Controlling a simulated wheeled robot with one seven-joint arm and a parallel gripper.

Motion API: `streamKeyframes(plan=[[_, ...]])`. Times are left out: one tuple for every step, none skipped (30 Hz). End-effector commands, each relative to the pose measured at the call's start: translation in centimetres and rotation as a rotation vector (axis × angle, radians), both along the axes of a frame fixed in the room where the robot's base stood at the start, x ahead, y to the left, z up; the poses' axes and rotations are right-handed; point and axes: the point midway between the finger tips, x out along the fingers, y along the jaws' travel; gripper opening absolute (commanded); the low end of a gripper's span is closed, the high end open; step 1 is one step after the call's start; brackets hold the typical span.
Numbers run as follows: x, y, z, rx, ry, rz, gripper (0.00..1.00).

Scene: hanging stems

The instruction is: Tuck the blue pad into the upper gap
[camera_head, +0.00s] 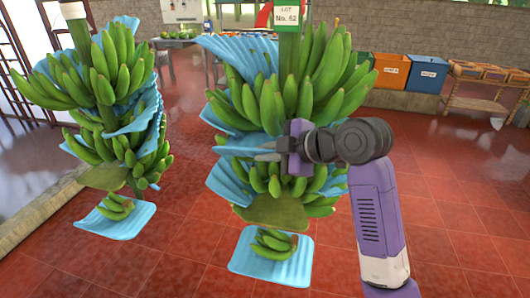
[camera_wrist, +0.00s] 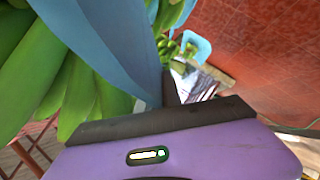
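The banana stem (camera_head: 285,110) hangs in front of me, with light blue pads between its hands of green fruit. One blue pad (camera_head: 235,143) lies at mid-height and reaches left from my gripper (camera_head: 268,150). In the wrist view, the blue pad (camera_wrist: 100,45) runs from the top left down to the dark finger. My gripper looks shut on this pad's near edge, though the fingertips are partly hidden. An upper pad (camera_head: 243,50) sits among the top hands. A lower pad (camera_head: 228,182) hangs at the left below my gripper. The upper gap itself is not clearly visible.
A second stem (camera_head: 110,95) with blue pads hangs at the left. Orange (camera_head: 391,70) and blue (camera_head: 426,73) bins and a wooden bench (camera_head: 485,85) stand at the back right. The red floor at right is clear.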

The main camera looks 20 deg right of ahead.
Motion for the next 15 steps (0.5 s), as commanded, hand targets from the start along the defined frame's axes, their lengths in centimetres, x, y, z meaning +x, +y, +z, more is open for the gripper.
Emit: streamKeyframes(plan=[[0.02, -0.18, -0.10, 0.000, 0.002, -0.004, 0.20], [0.01, -0.16, -0.10, 0.000, 0.002, -0.003, 0.26], [0.01, -0.13, -0.09, 0.000, 0.001, -0.002, 0.34], [0.00, -0.11, -0.08, 0.000, 0.001, -0.002, 0.34], [0.00, -0.10, -0.07, 0.000, 0.002, -0.002, 0.34], [0.00, -0.08, -0.06, 0.001, 0.002, -0.001, 0.34], [0.00, -0.06, -0.05, 0.000, 0.002, -0.001, 0.34], [0.00, -0.05, -0.05, 0.000, 0.002, -0.001, 0.34], [-0.01, -0.03, -0.05, 0.000, 0.002, -0.001, 0.34], [-0.01, -0.02, -0.04, 0.001, 0.001, 0.000, 0.34], [-0.01, -0.02, -0.05, 0.001, 0.001, 0.000, 0.34], [-0.05, -0.03, -0.02, 0.001, 0.001, 0.000, 0.34], [-0.11, -0.07, 0.02, 0.001, 0.001, 0.000, 0.34], [-0.23, -0.13, 0.10, 0.001, 0.000, 0.000, 0.34], [-0.47, -0.26, 0.26, 0.001, 0.000, 0.001, 0.34]])
